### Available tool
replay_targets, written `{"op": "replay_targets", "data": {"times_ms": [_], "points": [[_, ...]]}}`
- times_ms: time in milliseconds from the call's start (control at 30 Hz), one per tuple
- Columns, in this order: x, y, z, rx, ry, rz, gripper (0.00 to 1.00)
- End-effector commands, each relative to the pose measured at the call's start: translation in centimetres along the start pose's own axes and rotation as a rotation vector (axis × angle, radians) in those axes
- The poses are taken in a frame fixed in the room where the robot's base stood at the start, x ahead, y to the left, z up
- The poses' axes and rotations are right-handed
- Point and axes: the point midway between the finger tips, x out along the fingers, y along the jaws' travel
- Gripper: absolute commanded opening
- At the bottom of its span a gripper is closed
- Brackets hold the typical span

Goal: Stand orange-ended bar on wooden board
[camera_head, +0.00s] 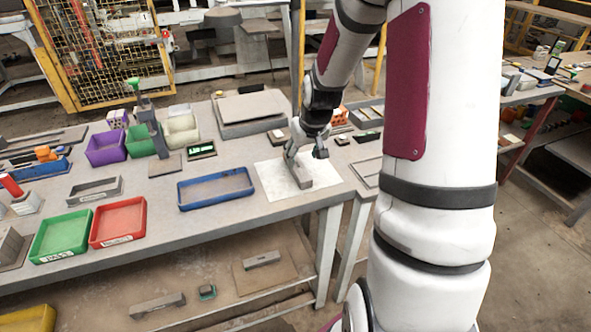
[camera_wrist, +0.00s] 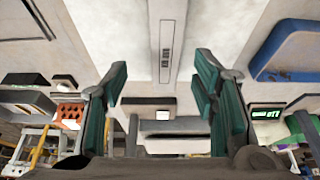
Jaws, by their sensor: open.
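My gripper (camera_head: 306,152) is open and empty-looking, pointing down over a white sheet at the table's right end. In the wrist view its teal fingers (camera_wrist: 160,85) are spread wide. A long grey bar (camera_head: 302,177) lies flat on the sheet beneath it. In the wrist view this bar (camera_wrist: 167,40) has a dark printed label and runs toward the gap between the fingers. No orange end shows on it; its far part is hidden by the gripper in the head view.
A blue tray (camera_head: 215,204) lies left of the sheet (camera_head: 328,172). Red (camera_head: 118,238) and green (camera_head: 60,251) trays stand at the front left. An orange block with holes (camera_head: 340,115) and a large grey tray (camera_head: 249,128) stand behind. A small display (camera_head: 202,150) stands mid-table.

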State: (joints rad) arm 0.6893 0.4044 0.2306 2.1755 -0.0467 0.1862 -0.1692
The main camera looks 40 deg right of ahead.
Motion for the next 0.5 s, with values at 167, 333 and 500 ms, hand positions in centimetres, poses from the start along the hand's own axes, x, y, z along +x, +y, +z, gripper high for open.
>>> {"op": "replay_targets", "data": {"times_ms": [167,333,500], "points": [[1.3,-0.3,0.1,-0.002,-0.002,-0.001,0.53],[3.9,-0.8,0.1,-0.003,-0.004,-0.001,0.53],[5.3,-0.7,0.0,-0.001,-0.001,0.000,0.53]]}}
